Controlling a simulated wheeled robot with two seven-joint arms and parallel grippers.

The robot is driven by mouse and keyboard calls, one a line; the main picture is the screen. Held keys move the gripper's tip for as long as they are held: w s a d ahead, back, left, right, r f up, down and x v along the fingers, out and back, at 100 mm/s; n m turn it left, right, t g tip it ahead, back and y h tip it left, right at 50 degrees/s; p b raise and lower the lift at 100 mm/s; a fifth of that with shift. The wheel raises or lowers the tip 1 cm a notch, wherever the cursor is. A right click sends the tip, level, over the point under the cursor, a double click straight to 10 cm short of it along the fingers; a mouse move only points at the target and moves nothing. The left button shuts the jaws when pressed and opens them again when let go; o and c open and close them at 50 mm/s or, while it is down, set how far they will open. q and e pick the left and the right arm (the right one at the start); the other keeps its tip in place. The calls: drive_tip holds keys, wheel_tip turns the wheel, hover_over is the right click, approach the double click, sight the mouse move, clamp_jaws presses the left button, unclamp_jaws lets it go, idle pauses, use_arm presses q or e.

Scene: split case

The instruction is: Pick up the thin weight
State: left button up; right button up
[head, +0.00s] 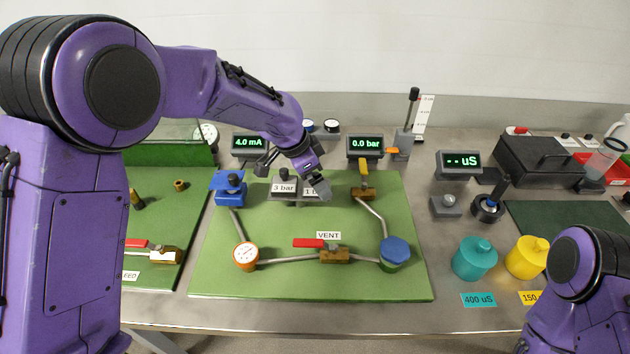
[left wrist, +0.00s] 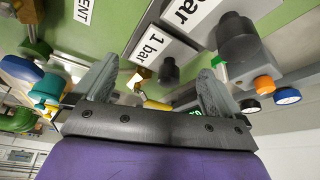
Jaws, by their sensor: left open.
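Two dark weights sit on a grey holder on the green board, behind labels reading 3 bar and 1 bar. The larger weight (head: 284,176) stands behind the 3 bar label; it also shows in the left wrist view (left wrist: 237,42). The smaller, thinner weight (left wrist: 168,70) is beside the 1 bar label (left wrist: 156,46) in the left wrist view. In the head view my left gripper (head: 322,190) hides it. My left gripper is open and empty. In the left wrist view the thin weight appears between its two fingers, with no contact visible. My right gripper is out of view.
The green board (head: 215,281) also carries a blue block (head: 229,190), an orange gauge (head: 246,256), a red-handled VENT valve (head: 309,243) and a blue-capped fitting (head: 396,250). Teal (head: 475,260) and yellow (head: 526,257) pots stand to the right. Displays stand behind.

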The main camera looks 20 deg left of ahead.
use_arm(q)
drive_tip(key=shift+d+f, duration=0.15)
drive_tip(key=shift+f, duration=0.2)
drive_tip(key=c, duration=1.4)
drive_tip(key=shift+s, duration=0.2)
clamp_jaws()
